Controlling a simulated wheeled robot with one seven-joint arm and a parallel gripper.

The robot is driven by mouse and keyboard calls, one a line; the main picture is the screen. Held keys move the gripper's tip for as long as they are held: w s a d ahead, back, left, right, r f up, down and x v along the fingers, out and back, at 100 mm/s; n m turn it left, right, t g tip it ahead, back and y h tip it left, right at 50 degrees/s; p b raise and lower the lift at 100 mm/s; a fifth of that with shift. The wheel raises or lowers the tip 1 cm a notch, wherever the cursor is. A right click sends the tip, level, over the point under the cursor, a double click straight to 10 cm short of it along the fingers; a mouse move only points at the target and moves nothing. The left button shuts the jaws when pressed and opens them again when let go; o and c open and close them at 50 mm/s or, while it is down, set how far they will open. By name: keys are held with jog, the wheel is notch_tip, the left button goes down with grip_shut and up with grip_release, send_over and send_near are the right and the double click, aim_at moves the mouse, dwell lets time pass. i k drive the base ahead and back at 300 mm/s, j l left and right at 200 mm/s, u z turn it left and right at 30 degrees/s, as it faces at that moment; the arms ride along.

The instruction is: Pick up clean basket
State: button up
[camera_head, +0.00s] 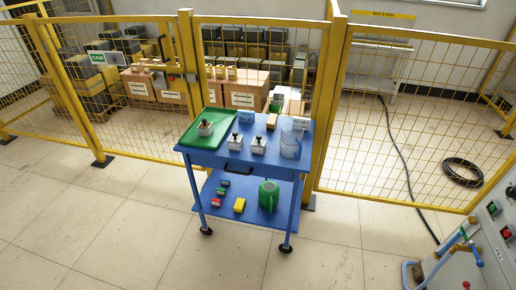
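A blue two-level cart (215,158) stands in front of the yellow fence. A green tray (188,135) lies on its upper left, holding a small basket-like item (205,129) with something in it. Two small white basket-like containers with dark upright handles, one left (235,141) and one right (258,145), stand side by side right of the tray. I cannot tell which of these is the clean basket; their labels are too small to read. My gripper is not in view.
A clear bucket-like vessel (291,145) stands on the cart's right side. A green can (268,195) and small coloured blocks sit on the lower shelf. A grey control panel (490,235) with blue piping is at lower right. The floor in front is clear.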

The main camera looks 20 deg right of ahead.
aim_at(259, 144)
jog(key=i+u, duration=0.35)
jog(key=i, duration=0.5)
jog(key=i+l+u, duration=0.1)
jog(key=i+u, duration=0.2)
jog(key=i, duration=0.6)
